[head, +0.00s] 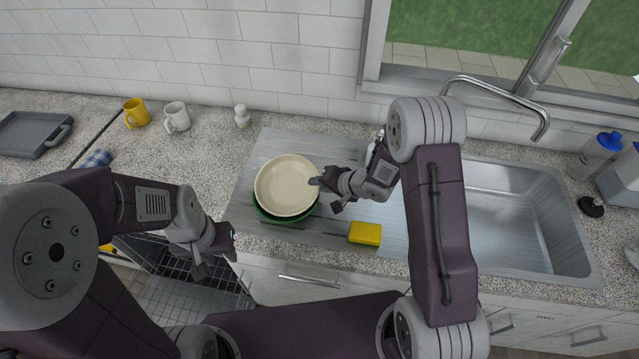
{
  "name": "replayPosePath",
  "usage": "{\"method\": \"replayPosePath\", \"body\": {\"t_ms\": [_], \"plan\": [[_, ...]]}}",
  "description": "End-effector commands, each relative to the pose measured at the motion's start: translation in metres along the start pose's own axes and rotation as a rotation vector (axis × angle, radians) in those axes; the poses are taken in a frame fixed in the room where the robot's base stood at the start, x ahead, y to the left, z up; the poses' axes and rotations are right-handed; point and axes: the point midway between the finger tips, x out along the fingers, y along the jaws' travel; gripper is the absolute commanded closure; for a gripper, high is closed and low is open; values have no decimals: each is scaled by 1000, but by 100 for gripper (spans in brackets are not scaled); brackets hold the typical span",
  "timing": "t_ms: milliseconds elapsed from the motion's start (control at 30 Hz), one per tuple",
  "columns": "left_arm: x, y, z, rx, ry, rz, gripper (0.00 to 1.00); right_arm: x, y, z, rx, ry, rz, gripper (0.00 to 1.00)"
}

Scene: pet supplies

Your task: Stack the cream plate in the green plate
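The cream plate (287,183) lies over the green plate (271,216) on the steel drainboard, face up. The green plate shows only as a rim along the lower edge of the cream one. I cannot tell whether the cream plate is fully seated in it. My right gripper (326,194) is at the cream plate's right edge, with its fingers apart. One fingertip overlaps the rim and the other is outside it; contact is unclear. My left gripper (217,251) is empty with its fingers apart, in front of the counter above the open dishwasher.
A yellow sponge (365,233) lies on the drainboard right of the plates. The sink (510,215) and faucet (505,92) are further right. Mugs (177,117), a white shaker (242,116) and a grey tray (33,134) stand at the back left. The dishwasher rack (185,292) is pulled out below.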

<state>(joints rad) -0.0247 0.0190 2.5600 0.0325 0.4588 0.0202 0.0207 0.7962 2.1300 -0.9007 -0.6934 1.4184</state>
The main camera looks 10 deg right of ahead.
Motion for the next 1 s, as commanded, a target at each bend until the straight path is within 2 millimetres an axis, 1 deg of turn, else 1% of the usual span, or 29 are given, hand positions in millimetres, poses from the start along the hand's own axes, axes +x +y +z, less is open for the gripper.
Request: {"method": "replayPosePath", "body": {"t_ms": [367, 500, 567, 833, 900, 1000], "plan": [[0, 0, 0, 0, 0, 0, 64, -1, -1, 0, -1, 0, -1, 75], [-5, 0, 0, 0, 0, 0, 64, -9, -8, -4, -3, 1, -1, 75], [-5, 0, 0, 0, 0, 0, 64, -19, -6, -4, 0, 3, 0, 75], [-16, 0, -2, 0, 0, 0, 64, -89, -8, -5, 0, 5, 0, 75], [-19, 0, -2, 0, 0, 0, 64, -103, -7, -4, 1, 5, 0, 75], [-22, 0, -2, 0, 0, 0, 64, -117, -7, -4, 0, 2, 0, 75]]}}
